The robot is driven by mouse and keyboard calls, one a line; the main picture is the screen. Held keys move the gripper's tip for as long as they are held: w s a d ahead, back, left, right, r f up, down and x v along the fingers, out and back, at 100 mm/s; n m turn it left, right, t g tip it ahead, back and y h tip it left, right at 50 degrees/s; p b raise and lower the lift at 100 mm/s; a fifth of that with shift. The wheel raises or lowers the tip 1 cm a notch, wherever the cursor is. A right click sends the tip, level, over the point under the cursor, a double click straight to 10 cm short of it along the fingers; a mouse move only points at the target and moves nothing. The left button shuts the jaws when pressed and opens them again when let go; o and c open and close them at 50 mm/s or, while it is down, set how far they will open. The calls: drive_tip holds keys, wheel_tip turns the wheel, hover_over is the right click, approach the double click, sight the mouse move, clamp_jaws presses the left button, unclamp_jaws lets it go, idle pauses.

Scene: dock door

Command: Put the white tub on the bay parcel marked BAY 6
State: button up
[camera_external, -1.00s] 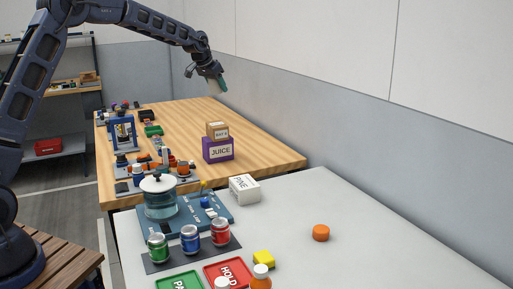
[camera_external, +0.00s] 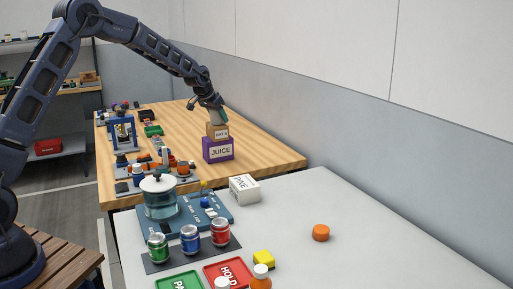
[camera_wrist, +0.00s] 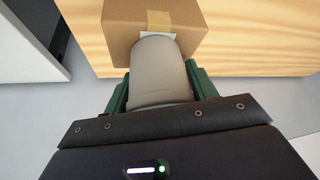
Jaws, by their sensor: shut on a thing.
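The white tub (camera_wrist: 158,72) is a pale, rounded container held between the green fingers of my gripper (camera_wrist: 157,88) in the wrist view. In the external view my gripper (camera_external: 219,113) is right above the bay parcel (camera_external: 214,134), a brown cardboard box with a white label. The label reads BAY; its number is too small to be sure of. The parcel rests on the purple JUICE box (camera_external: 219,150). In the wrist view the tub overlaps the parcel (camera_wrist: 120,27) and its tape strip. I cannot tell whether the tub touches the parcel's top.
The stack stands near the front of the wooden table (camera_external: 270,150), with free wood around it. Several small items and a blue frame (camera_external: 123,133) are to its left. A white PINE box (camera_external: 244,189) is on the nearer white table (camera_external: 370,225). A wall runs along the right.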

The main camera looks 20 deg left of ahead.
idle(0.3)
drive_tip(key=o, duration=1.1)
drive_tip(key=shift+c, duration=0.2)
